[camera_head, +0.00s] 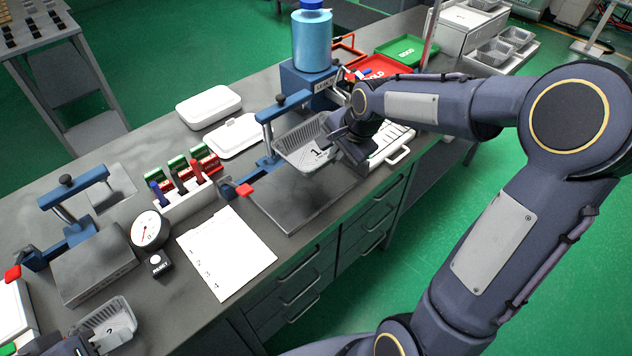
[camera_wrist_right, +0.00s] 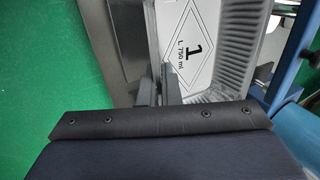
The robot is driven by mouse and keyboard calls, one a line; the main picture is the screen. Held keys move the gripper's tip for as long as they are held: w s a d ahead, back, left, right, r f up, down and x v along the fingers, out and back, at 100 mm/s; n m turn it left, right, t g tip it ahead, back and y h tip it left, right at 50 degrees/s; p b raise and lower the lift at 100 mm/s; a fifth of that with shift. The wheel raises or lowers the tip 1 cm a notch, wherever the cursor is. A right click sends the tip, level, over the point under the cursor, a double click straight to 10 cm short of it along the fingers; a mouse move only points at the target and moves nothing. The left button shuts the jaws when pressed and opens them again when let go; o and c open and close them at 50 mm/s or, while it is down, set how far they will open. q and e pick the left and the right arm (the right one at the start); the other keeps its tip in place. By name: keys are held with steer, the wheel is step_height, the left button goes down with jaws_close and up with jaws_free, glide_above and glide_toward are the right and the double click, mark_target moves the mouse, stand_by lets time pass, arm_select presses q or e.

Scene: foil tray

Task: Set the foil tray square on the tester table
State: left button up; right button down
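A foil tray marked 1 (camera_head: 308,139) is held over the back part of the right tester table (camera_head: 290,205), a dark flat plate with a blue clamp frame. It looks turned relative to the plate; whether it touches is unclear. My right gripper (camera_head: 352,143) is shut on the tray's right rim. In the right wrist view the fingers (camera_wrist_right: 162,92) pinch the rim, with the tray's printed floor (camera_wrist_right: 205,45) beyond. A second foil tray marked 2 (camera_head: 118,318) is at the bottom left. My left gripper (camera_head: 85,345) is beside its near rim, mostly cut off, its fingers unclear.
A second tester table (camera_head: 95,268), a gauge (camera_head: 150,231), a numbered sheet (camera_head: 226,252), a pen rack (camera_head: 188,200) and white boxes (camera_head: 208,105) occupy the bench's left. Red and green trays (camera_head: 405,50) lie behind.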

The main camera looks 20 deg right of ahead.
steer(key=a+f, duration=0.4)
steer(key=f, duration=0.1)
steer(key=shift+f, duration=0.15)
steer(key=shift+a+f, duration=0.15)
steer(key=shift+f, duration=0.75)
steer(key=shift+a+f, duration=0.1)
steer(key=shift+f, duration=0.75)
steer(key=shift+f, duration=0.2)
steer(key=c, duration=1.6)
jaws_free()
steer(key=shift+c, duration=0.2)
steer(key=shift+r, duration=0.1)
